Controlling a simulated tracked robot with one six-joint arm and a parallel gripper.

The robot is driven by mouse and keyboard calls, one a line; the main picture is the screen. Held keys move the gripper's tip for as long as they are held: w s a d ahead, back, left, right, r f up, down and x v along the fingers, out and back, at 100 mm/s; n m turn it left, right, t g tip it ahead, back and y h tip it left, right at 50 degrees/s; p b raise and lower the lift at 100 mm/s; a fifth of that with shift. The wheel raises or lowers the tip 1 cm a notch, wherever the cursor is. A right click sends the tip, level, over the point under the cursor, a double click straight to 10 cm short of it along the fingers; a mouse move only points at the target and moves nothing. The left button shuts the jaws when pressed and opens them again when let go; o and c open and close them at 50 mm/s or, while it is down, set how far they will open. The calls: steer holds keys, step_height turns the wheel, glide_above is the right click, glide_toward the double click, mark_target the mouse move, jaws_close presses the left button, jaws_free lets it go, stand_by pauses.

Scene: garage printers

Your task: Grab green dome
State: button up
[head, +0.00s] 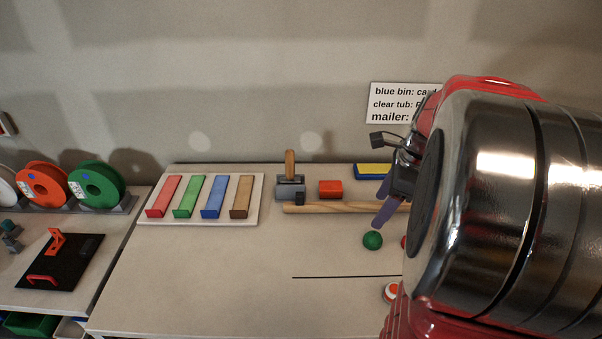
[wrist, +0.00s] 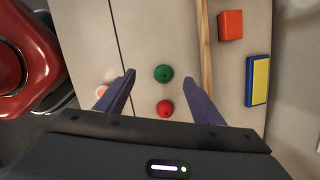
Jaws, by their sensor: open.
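The green dome (head: 372,240) sits on the table in the head view, just below the tip of my gripper (head: 384,215). In the wrist view the green dome (wrist: 163,73) lies ahead of my open gripper (wrist: 158,90), roughly midway between the lines of its two purple fingers. The fingers do not touch it. A red dome (wrist: 165,108) sits close to the green one, nearer the gripper body in that view. In the head view my arm hides most of the red dome (head: 403,242).
A wooden rod (head: 335,208) lies behind the domes. A white-and-red round thing (head: 391,291) is in front. A board with coloured bars (head: 192,222) stands left; the table's front left is clear.

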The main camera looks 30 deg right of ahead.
mark_target(377, 234)
steer(key=d+m, duration=0.1)
steer(key=s+d+f+m, duration=0.1)
steer(key=d, duration=0.1)
steer(key=d+m, duration=0.1)
steer(key=shift+s+d+f, duration=0.25)
steer(key=shift+a+x, duration=0.1)
steer(key=shift+x, duration=2.05)
steer(key=shift+a+x, duration=0.15)
steer(key=shift+x, duration=2)
steer(key=shift+w, duration=0.1)
steer(key=shift+x, duration=2.55)
steer(key=c, duration=1.1)
